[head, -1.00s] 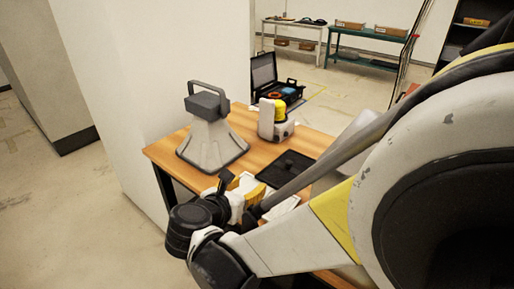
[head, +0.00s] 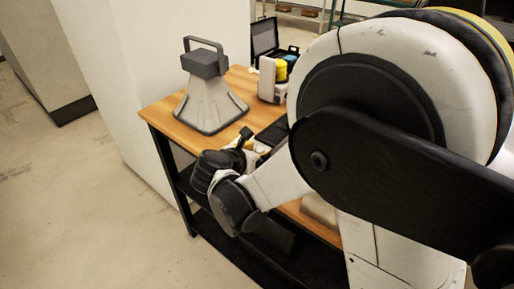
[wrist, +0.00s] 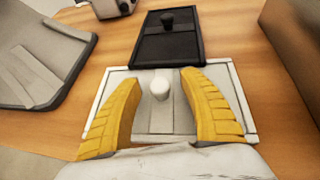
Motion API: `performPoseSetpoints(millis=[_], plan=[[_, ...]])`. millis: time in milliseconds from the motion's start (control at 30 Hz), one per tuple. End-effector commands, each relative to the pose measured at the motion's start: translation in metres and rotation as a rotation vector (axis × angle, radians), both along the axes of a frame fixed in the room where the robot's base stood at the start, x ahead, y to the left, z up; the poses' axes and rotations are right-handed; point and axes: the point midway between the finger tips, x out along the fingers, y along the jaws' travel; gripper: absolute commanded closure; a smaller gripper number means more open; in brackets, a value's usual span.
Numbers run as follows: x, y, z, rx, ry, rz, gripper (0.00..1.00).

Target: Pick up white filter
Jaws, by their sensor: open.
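The white filter (wrist: 233,95) is a flat panel with a pale frame, a greyer middle and an upright white knob. It lies on the wooden table (wrist: 230,25) in the wrist view. My gripper (wrist: 160,80) is open over it, its two yellow fingers on either side of the knob, with gaps to both. I cannot tell how high the fingertips are above the panel. In the head view my arm and wrist hide most of the filter and the fingers.
A black panel with a black knob (wrist: 167,47) lies just beyond the white filter. A grey tapered device with a handle (head: 211,100) stands at the table's left. A white and yellow device (head: 272,80) and an open black case (head: 266,38) are farther back. A brown block edges in at right (wrist: 297,35).

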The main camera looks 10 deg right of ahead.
Motion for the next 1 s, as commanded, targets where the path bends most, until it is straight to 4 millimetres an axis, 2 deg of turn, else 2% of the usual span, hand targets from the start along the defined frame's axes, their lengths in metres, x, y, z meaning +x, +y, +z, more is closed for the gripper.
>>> performPoseSetpoints(millis=[167,333,767,867,1000], plan=[[0.0,0.0,0.001,0.0,0.0,0.001,0.5],[0.0,0.0,0.001,0.0,0.0,0.001,1.0],[0.0,0.0,0.003,0.0,0.0,0.001,1.0],[0.0,0.0,0.009,0.0,0.0,0.001,1.0],[0.0,0.0,0.028,0.0,0.0,0.001,1.0]])
